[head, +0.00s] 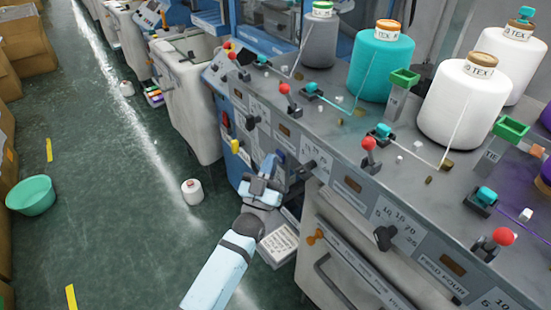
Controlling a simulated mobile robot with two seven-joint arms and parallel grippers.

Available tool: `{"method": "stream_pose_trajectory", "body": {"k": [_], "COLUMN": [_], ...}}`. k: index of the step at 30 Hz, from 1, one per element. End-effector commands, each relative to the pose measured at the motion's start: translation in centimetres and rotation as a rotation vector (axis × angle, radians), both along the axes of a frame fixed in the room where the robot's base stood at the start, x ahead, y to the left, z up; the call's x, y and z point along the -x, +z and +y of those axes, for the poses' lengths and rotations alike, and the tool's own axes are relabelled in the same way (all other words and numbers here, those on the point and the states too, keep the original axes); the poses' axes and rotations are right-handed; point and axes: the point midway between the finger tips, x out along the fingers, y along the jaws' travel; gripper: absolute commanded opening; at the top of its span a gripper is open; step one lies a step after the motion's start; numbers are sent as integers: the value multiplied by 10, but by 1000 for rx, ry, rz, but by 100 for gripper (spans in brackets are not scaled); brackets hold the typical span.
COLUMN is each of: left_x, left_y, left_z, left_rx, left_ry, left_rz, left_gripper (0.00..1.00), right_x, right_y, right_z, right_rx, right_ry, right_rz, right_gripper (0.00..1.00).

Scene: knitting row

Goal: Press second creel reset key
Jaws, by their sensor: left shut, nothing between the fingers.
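The creel panel (330,130) runs diagonally from the upper middle to the lower right. Teal keys on dark bases stand in a row along its top, among them one at the far end (262,60), one nearer (312,87), one in the middle (382,130) and one at the near right (487,195). I cannot tell from labels which is the second reset key. My left gripper (275,163) is shut and empty, beside the panel's front face, below and left of the keys. It appears apart from every key. My right gripper is not in view.
Red-ball levers (369,143) stand beside the keys, and black knobs (384,236) jut from the front face. Large yarn cones (380,65) stand on top. A small white cone (192,190) and a green basin (31,195) are on the floor. The aisle is mostly clear.

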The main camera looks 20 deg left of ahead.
Motion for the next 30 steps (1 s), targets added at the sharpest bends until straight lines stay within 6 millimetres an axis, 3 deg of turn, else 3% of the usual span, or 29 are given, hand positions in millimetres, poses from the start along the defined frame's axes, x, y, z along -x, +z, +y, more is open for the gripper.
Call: {"method": "stream_pose_trajectory", "body": {"k": [16, 30], "left_x": [7, 44], "left_y": [2, 2], "left_z": [5, 33], "left_rx": [1, 1], "left_ry": [-1, 0], "left_rz": [-1, 0], "left_gripper": [0, 0], "right_x": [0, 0], "right_y": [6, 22], "right_z": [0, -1], "right_rx": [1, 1], "right_ry": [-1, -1], "right_rz": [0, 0], "right_gripper": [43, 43]}}
